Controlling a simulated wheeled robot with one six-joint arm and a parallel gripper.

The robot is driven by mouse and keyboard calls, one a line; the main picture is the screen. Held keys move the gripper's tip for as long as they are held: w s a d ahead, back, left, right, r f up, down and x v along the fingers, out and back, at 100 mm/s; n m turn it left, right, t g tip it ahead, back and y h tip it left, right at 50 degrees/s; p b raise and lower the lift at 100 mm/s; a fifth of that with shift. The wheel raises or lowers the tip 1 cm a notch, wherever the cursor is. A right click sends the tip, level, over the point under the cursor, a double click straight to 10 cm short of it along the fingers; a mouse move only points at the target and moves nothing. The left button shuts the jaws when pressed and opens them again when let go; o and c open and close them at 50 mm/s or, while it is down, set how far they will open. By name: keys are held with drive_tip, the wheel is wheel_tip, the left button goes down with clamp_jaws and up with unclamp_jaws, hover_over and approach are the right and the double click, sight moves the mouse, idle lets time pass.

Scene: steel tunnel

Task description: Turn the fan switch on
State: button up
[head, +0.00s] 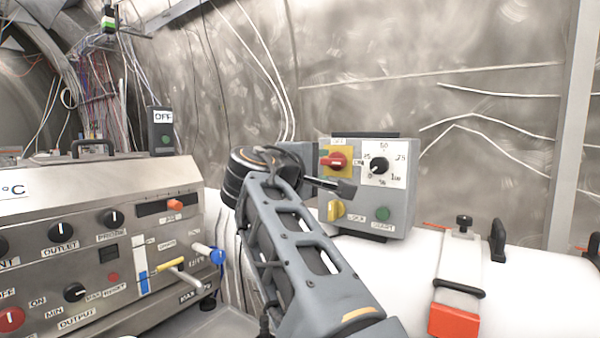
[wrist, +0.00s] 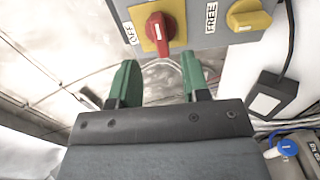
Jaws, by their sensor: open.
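A grey control box (head: 400,210) stands at the right of my arm. It carries a red rotary switch (head: 337,162) on a yellow plate labelled OFF; no label reading "fan" is legible. In the wrist view the red switch (wrist: 160,28) is at the top middle, beyond my fingertips. My gripper (wrist: 158,80) is open, its two green-padded fingers apart with nothing between them. The fingers point toward the box and do not appear to touch the switch. In the head view my gripper (head: 342,187) is just below the switch, partly hidden by my arm.
The box also has a black dial (head: 379,166), a yellow knob (head: 336,210) and a green button (head: 382,214). A panel with several knobs (head: 100,245) stands at left. A red-ended clamp-like piece (head: 455,320) lies on the white surface at right.

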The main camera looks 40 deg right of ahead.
drive_tip(key=v, duration=0.7)
idle(0.5)
drive_tip(key=w+a+f+n+t+y+p, duration=0.1)
drive_tip(key=w+a+f+y+p, duration=0.15)
drive_tip(key=f+y+p, duration=0.4)
drive_tip(key=w+a+f+n+y+p, duration=0.1)
drive_tip(key=w+a+f+y+p, duration=0.2)
drive_tip(key=f, duration=0.6)
drive_tip(key=s+a+f+m+g+y+p, duration=0.1)
drive_tip(key=s+a+f+m+y+p, duration=0.3)
drive_tip(key=s+a+f+y+p, duration=0.3)
drive_tip(key=a+f+y+p, duration=0.1)
drive_tip(key=a+f, duration=0.2)
drive_tip(key=a, duration=0.1)
drive_tip(key=shift+s+a+f+m+g, duration=0.25)
drive_tip(key=shift+f+m+g, duration=0.05)
drive_tip(key=shift+f+g, duration=0.1)
